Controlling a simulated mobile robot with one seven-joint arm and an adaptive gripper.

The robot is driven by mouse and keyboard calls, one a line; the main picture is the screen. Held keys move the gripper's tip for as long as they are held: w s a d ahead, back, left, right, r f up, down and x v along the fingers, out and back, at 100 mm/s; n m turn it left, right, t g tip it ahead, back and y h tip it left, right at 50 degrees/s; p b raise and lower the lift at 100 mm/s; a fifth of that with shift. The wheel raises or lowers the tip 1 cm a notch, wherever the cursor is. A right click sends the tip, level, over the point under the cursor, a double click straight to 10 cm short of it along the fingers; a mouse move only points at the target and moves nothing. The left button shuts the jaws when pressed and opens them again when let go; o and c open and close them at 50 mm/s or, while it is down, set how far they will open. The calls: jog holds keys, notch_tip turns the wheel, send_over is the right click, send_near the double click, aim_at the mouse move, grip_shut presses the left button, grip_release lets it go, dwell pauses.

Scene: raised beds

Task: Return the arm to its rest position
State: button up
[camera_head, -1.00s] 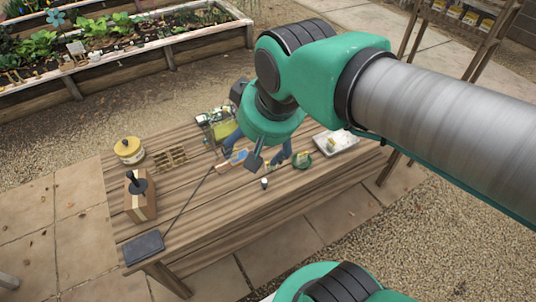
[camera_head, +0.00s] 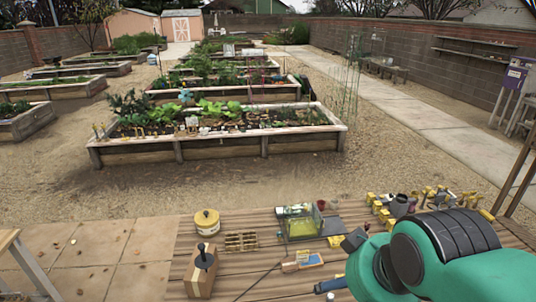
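My green and black arm (camera_head: 455,250) reaches in at the lower right of the head view, over the right part of the wooden table (camera_head: 235,285). A small dark block (camera_head: 355,240) shows at its wrist. My gripper is mostly hidden behind the wrist. A blue piece (camera_head: 330,286) shows at the wrist's lower left; I cannot tell whether it is a finger or a tool on the table. I see no object clearly held.
On the table are a yellow-lidded tub (camera_head: 207,222), a wooden block with a dark knob (camera_head: 200,270), a slotted wooden tray (camera_head: 240,241), a greenish clear bin (camera_head: 300,224) and several yellow-and-grey items (camera_head: 400,205). Raised beds (camera_head: 220,146) stand beyond, across open gravel.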

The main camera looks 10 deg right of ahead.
notch_tip(320, 180, down, 9)
jog(key=b, duration=0.8)
dwell(0.9)
jog(key=c, duration=0.9)
